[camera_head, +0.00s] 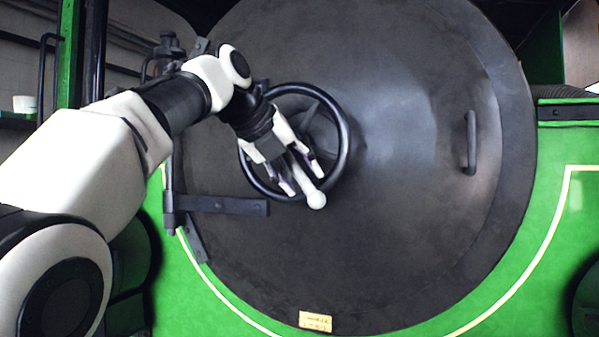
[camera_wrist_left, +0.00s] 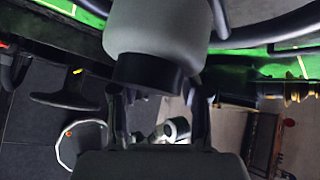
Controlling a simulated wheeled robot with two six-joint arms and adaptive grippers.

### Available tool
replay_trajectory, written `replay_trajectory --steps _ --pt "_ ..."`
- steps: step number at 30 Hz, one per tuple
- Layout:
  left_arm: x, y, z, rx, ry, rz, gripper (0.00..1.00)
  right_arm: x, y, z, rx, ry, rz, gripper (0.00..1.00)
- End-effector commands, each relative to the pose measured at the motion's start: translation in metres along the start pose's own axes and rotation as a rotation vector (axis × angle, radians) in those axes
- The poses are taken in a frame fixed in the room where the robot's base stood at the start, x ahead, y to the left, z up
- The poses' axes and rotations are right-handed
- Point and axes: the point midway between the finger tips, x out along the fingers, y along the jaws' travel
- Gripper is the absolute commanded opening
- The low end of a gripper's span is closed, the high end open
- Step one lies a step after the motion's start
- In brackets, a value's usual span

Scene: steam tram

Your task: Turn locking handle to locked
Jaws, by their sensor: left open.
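The locking handle (camera_head: 315,199) is a pale bar with a round ball end, in front of the black handwheel (camera_head: 346,150) at the middle of the round dark smokebox door (camera_head: 410,230). It points down and slightly right. My left gripper (camera_head: 303,182) is open over the handle, its fingers on either side of the bar near the ball. I cannot tell whether they touch it. The upper bar is hidden by the gripper. In the left wrist view my fingers (camera_wrist_left: 158,105) stand apart below a large grey rounded shape that I cannot surely identify. My right gripper is out of view.
A black vertical grab handle (camera_head: 470,143) is on the door's right side. A dark hinge strap (camera_head: 225,205) lies at the left, below my left arm. A small plate (camera_head: 315,321) is at the door's bottom. The space before the door's right half is clear.

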Motion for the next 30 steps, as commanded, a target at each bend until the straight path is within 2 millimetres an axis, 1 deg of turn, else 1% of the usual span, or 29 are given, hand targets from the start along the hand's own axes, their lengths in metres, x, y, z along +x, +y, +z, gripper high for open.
replay_trajectory --steps 2,5,8,12,15,18,22,30 --pt "-0.002 0.000 0.000 0.000 0.001 0.000 0.46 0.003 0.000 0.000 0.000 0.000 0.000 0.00" --pt "-0.013 0.000 0.000 -0.001 0.000 0.000 0.46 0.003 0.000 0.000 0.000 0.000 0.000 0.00" --pt "-0.035 0.000 -0.001 -0.001 -0.002 -0.001 0.46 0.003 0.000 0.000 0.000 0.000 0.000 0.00" --pt "-0.074 -0.001 -0.001 0.001 -0.006 -0.003 0.46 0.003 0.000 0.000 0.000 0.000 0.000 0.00" --pt "-0.099 -0.001 -0.001 0.001 -0.007 -0.003 0.46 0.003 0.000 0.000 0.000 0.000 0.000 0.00" --pt "-0.117 -0.001 -0.001 0.001 -0.007 -0.004 0.46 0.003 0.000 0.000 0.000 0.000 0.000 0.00" --pt "-0.128 -0.001 -0.002 0.001 -0.006 -0.003 0.46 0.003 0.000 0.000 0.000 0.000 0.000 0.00" --pt "-0.129 -0.001 -0.002 0.001 -0.005 -0.002 0.46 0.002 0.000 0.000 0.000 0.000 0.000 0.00"
